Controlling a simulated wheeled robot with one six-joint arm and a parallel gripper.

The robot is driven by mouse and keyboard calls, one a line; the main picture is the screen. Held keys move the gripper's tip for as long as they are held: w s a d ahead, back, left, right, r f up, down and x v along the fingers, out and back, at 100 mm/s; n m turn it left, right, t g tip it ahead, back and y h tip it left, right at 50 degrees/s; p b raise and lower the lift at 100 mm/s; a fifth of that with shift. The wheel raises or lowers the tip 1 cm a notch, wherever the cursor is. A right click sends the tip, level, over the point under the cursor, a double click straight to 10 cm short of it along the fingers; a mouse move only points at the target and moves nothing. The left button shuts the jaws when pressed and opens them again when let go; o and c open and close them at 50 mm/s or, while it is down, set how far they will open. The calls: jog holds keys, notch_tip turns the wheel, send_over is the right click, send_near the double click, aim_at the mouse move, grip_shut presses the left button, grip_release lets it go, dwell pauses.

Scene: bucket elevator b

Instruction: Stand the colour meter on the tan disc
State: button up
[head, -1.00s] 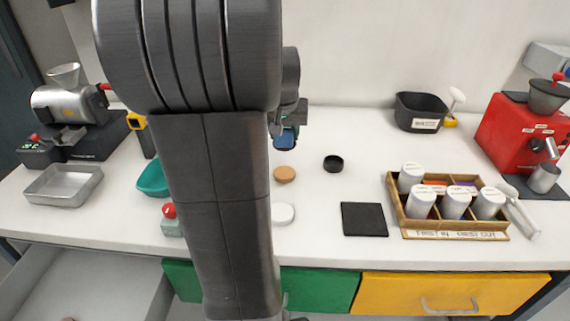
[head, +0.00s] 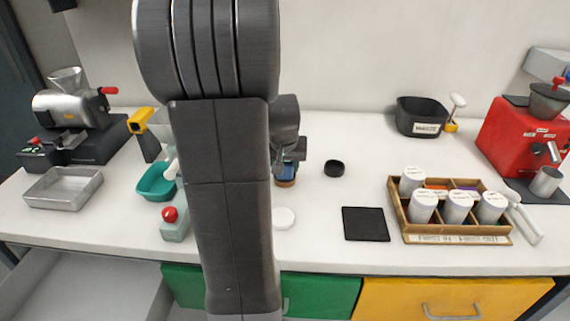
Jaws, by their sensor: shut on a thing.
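The colour meter (head: 288,172) shows as a small blue and dark piece under my gripper (head: 290,163). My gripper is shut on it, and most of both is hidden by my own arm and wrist. The tan disc (head: 285,184) lies on the white counter directly below the meter in the picture, with only its front edge showing. The meter looks upright and at or just above the disc; I cannot tell whether they touch.
A black round cap (head: 334,169) lies right of the disc and a white disc (head: 284,218) in front. A black mat (head: 365,224) and wooden tray (head: 457,239) of canisters stand right. A teal scoop (head: 158,183) and red-button box (head: 173,224) are left.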

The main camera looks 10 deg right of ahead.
jog(key=o, duration=1.4)
jog(key=shift+f, duration=0.1)
jog(key=shift+r, duration=0.5)
jog(key=p+v, duration=0.1)
jog(key=v, duration=1)
jog(key=shift+s+r, duration=0.2)
